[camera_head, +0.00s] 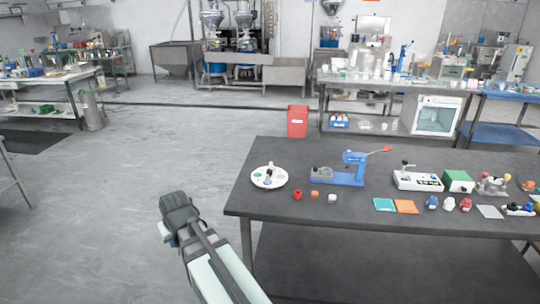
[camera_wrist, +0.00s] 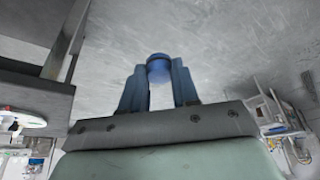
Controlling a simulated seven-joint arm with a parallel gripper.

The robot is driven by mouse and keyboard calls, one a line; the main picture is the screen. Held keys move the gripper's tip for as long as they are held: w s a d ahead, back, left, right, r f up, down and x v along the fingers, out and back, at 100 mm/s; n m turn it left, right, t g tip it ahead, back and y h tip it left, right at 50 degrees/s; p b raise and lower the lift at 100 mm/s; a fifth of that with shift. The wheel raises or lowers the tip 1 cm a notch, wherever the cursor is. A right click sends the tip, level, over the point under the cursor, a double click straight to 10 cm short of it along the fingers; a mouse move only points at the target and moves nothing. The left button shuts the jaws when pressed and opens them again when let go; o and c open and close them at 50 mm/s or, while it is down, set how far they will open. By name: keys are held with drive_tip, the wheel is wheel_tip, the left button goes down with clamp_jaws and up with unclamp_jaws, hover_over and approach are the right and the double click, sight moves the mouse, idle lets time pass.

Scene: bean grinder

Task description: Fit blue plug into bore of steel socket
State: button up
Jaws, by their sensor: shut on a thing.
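My gripper (camera_wrist: 159,76) is shut on the blue plug (camera_wrist: 158,62), a short blue cylinder held between the fingertips in the wrist view. In the head view my gripper (camera_head: 166,234) is out over the floor, left of the dark table and well apart from it. The plug cannot be made out there. A grey metal block (camera_head: 321,173), which may be the steel socket, sits at the left of a blue press (camera_head: 351,179) on the table. Its bore is too small to tell.
The dark table (camera_head: 300,213) carries a white round plate (camera_head: 282,180) at its left end. Several small coloured pieces lie along its front. A white device (camera_head: 418,182) and a green box (camera_head: 457,181) stand to the right. The floor around my gripper is clear.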

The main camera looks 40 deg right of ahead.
drive_tip(key=s+d+r+m+h, duration=0.1)
drive_tip(key=d+m, duration=0.2)
drive_tip(key=d, duration=1.2)
drive_tip(key=d+r+m+h, duration=0.1)
drive_tip(key=d+r+m, duration=0.1)
drive_tip(key=d, duration=1.3)
wheel_tip(320, 180, up, 8)
drive_tip(key=f+m+g+h, duration=0.1)
drive_tip(key=m+g+h, duration=0.1)
drive_tip(key=m, duration=0.5)
hover_over(326, 170)
drive_tip(key=a, duration=0.2)
drive_tip(key=f, duration=0.5)
drive_tip(key=s+f, duration=0.1)
drive_tip(key=f, duration=0.2)
drive_tip(key=shift+d+f, duration=0.15)
drive_tip(key=shift+d, duration=0.05)
drive_tip(key=shift+f, duration=0.45)
